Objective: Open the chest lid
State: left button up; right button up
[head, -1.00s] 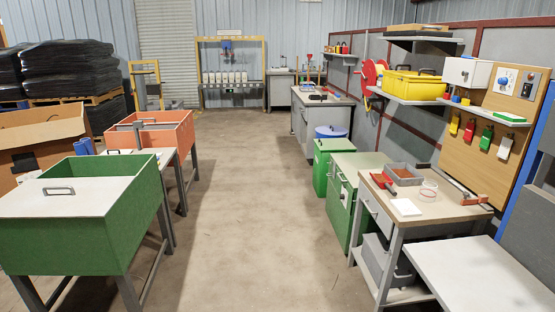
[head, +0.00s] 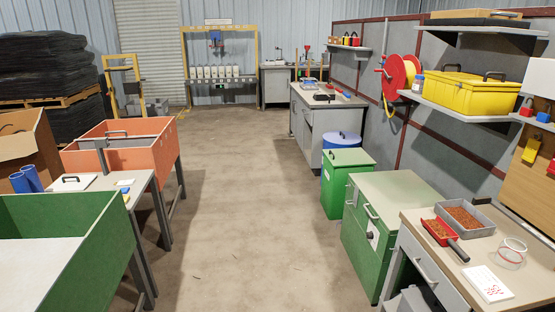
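A green chest (head: 360,245) with a flat pale green lid (head: 394,197) stands on the floor at right of centre. Its lid lies flat and shut. Dark and light handles show on the side facing the aisle. Behind it is a smaller green bin (head: 335,191) with a shut lid (head: 347,157) and a small handle on top. I cannot tell for certain which of the two is the task's chest. Neither of my grippers is in view, and nothing touches either lid.
A workbench (head: 415,218) with a red scoop (head: 438,233) and grey tray (head: 483,226) stands at front right. A large green box (head: 100,235) and an orange box (head: 157,149) stand on the left. The concrete aisle (head: 235,230) between is clear.

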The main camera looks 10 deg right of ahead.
aim_at(386, 193)
jog(key=i+z, duration=0.15)
jog(key=i, duration=0.45)
jog(key=i+j+z, duration=0.15)
jog(key=i, duration=0.4)
jog(key=i+j+z, duration=0.1)
jog(key=i+j, duration=0.15)
jog(key=i, duration=0.35)
